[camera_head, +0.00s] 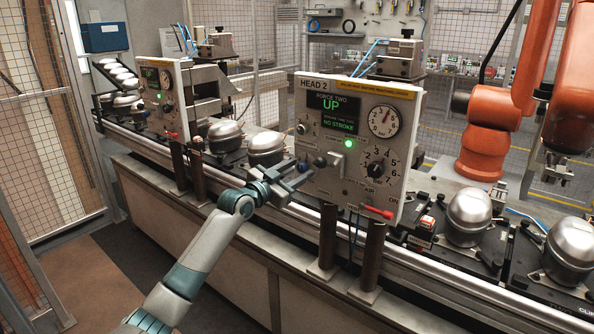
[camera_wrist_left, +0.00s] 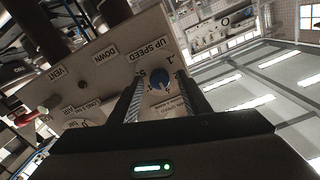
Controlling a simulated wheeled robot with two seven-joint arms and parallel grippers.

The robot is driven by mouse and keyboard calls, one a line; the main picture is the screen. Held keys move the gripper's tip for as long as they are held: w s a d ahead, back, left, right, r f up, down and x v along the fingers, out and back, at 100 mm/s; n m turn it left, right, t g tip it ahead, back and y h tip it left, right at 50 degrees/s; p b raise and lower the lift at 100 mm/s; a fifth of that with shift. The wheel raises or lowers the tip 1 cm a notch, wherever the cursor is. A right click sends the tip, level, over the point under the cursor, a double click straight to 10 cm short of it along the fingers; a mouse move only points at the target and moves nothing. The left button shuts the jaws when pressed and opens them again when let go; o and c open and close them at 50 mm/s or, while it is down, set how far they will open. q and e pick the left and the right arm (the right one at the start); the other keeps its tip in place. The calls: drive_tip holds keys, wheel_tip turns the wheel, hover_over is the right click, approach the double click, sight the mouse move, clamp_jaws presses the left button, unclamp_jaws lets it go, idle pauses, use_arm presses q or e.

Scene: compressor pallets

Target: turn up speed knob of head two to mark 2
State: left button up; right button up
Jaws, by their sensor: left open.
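The head two panel (camera_head: 345,178) is a pale upright box with a "HEAD 2" label, a screen reading "UP" and "NO STROKE", and a lit green lamp. My left gripper (camera_head: 298,178) is at the panel's left side, its jaws partly overlapping that edge. The open fingers of the left gripper (camera_wrist_left: 163,98) stand on either side of the knob, with gaps visible. The knob's exact setting is too small to read. My right gripper is not in view.
A dial gauge (camera_head: 384,121), a black numbered knob (camera_head: 376,169) and a red-handled lever (camera_head: 378,211) are on the panel's front. Silver compressors (camera_head: 470,217) sit along the conveyor. An orange robot arm (camera_head: 482,150) stands at right. "DOWN" and "VENT" labels are near the knob.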

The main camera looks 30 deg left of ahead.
use_arm(q)
drive_tip(key=c, duration=1)
drive_tip(key=shift+c, duration=0.2)
drive_tip(key=shift+n+p, duration=0.3)
drive_tip(key=shift+n, duration=0.2)
drive_tip(key=n+p, duration=0.2)
drive_tip(key=n, duration=0.2)
drive_tip(key=shift+r+n, duration=0.15)
drive_tip(key=shift+n, duration=0.15)
drive_tip(key=n+p, duration=0.2)
drive_tip(key=n, duration=0.1)
drive_tip(key=shift+a+n+p, duration=0.1)
drive_tip(key=shift+n+p, duration=0.45)
drive_tip(key=shift+n, duration=1.15)
